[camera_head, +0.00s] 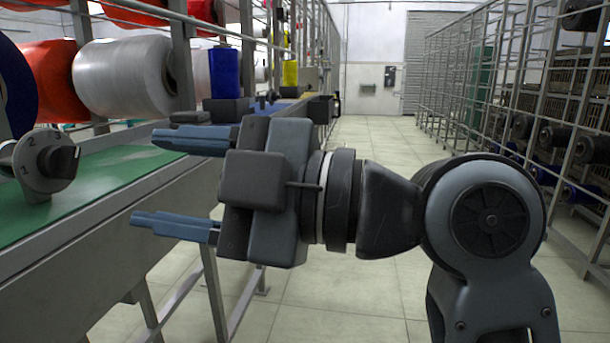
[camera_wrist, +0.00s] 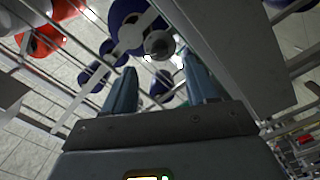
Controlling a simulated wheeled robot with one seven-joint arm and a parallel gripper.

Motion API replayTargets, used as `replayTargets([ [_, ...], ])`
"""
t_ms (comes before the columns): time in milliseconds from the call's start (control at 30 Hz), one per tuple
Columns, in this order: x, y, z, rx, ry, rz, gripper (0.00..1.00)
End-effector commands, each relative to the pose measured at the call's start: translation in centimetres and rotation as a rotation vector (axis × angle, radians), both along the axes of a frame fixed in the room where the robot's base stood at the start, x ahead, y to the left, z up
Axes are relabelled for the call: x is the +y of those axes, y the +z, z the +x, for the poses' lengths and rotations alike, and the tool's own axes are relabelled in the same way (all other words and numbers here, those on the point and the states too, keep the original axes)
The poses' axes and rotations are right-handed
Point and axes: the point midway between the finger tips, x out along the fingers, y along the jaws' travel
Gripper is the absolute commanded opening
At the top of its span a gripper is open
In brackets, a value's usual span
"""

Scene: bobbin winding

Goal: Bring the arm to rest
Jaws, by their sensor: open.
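My gripper (camera_head: 165,183) is open and empty in the head view. Its two blue-grey fingers point left toward the bench with the green top (camera_head: 110,180). The fingers are well apart, one above the other, and nothing shows between them. In the wrist view my gripper (camera_wrist: 157,85) also shows two spread fingers, with blue spools and metal bars beyond them. My arm reaches in from the right of the head view, bent at a large round joint.
A grey dial marked 1 and 2 (camera_head: 42,163) stands on the bench at left. A large grey spool (camera_head: 125,76) and a blue bobbin (camera_head: 224,73) sit behind it. Metal racks (camera_head: 480,90) line the right side. The tiled aisle (camera_head: 375,150) between is clear.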

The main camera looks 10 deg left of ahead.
Motion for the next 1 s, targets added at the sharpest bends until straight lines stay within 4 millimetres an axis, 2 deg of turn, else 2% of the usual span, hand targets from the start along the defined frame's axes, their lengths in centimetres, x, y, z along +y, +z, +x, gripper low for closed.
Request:
replayTargets([
  [167,-2.4,-5.4,2.0,0.215,-0.166,0.079,0.57],
  [300,-5.2,-10.4,3.1,0.394,-0.326,0.157,0.57],
  [500,-10.2,-17.3,2.9,0.605,-0.555,0.266,0.57],
  [667,-14.5,-22.5,1.2,0.736,-0.735,0.346,0.57],
  [767,-17.3,-25.4,-0.5,0.799,-0.843,0.394,0.57],
  [1000,-23.6,-30.7,-6.5,0.901,-1.081,0.493,0.57],
])
